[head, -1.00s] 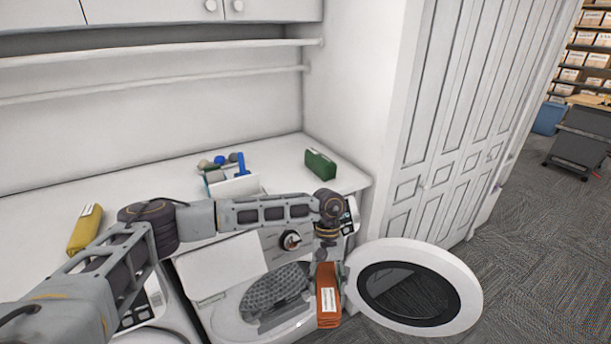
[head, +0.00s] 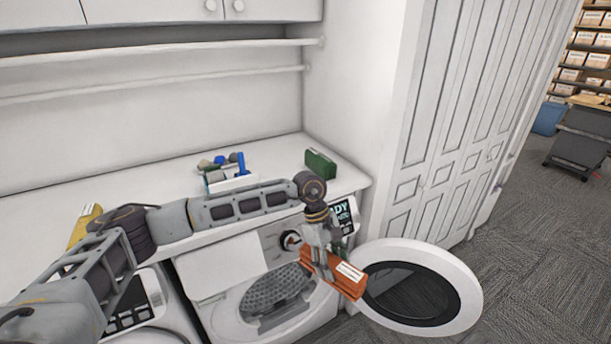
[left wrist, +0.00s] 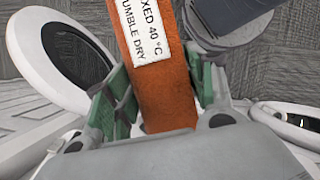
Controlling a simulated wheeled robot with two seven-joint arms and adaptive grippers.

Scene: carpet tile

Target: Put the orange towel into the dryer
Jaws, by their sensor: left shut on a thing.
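The orange towel (head: 332,274) is a folded bundle with a white label. My left gripper (head: 322,262) is shut on it and holds it in the air, in front of the dryer and to the right of its opening. In the left wrist view the towel (left wrist: 165,90) sits between the green finger pads, its label reading "tumble dry". The dryer (head: 235,312) has its round door (head: 462,283) swung open to the right, and its drum (head: 275,290) shows. The door also shows in the left wrist view (left wrist: 20,45). My right gripper is not in view.
A yellow folded towel (head: 84,226) and a green one (head: 321,163) lie on the white counter (head: 150,180). A small white box with blue items (head: 232,178) stands between them. A second machine (head: 150,300) is at the left.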

